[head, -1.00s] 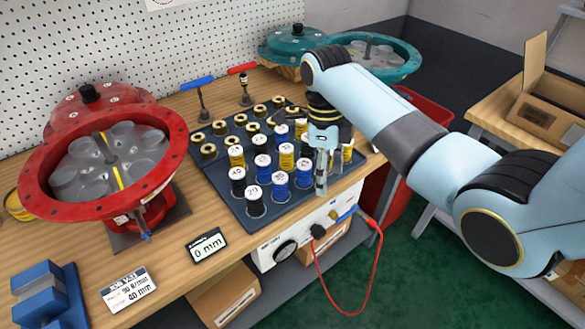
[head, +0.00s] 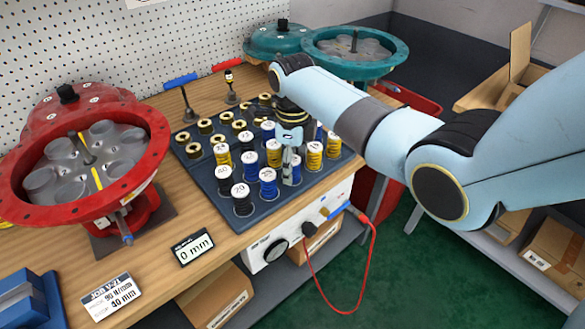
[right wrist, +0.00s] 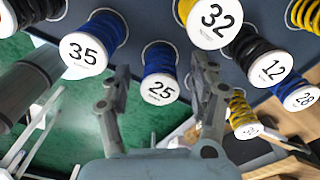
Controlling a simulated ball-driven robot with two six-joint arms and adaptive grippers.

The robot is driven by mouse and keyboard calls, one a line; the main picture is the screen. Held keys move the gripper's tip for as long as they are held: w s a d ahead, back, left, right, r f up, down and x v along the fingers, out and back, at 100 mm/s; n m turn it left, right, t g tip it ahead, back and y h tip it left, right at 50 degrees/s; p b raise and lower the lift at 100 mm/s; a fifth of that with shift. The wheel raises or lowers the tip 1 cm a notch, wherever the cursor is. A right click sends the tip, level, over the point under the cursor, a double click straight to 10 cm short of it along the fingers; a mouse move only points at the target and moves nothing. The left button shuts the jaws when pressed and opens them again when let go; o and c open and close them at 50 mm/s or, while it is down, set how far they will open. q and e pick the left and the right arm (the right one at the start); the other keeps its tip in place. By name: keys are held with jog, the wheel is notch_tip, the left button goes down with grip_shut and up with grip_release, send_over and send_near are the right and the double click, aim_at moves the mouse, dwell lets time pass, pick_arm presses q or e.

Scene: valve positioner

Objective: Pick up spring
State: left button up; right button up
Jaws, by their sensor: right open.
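Coil springs in blue, black and yellow with white numbered caps stand upright in a dark tray (head: 205,182) on the bench. In the right wrist view, a blue spring marked 25 (right wrist: 158,62) lies between the fingers of my open, empty right gripper (right wrist: 160,82). A blue spring marked 35 (right wrist: 100,32) is to its left and a yellow one marked 32 (right wrist: 205,15) to its right. In the head view my right gripper (head: 291,172) is over the tray's front right part, hiding some springs. A blue spring (head: 268,185) and a black spring (head: 242,201) stand left of it. My left gripper is out of view.
A red valve housing (head: 152,165) with clear cups stands at left. A teal housing (head: 395,48) stands at the back. A display (head: 193,247) reads 0 mm; a job card (head: 112,296) reads 40 mm. A red cable (head: 370,265) hangs off the front.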

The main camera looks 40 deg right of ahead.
jog(key=shift+f, duration=0.55)
jog(key=shift+c, duration=0.2)
jog(key=c, duration=1.1)
grip_shut()
jog(key=shift+r, duration=0.15)
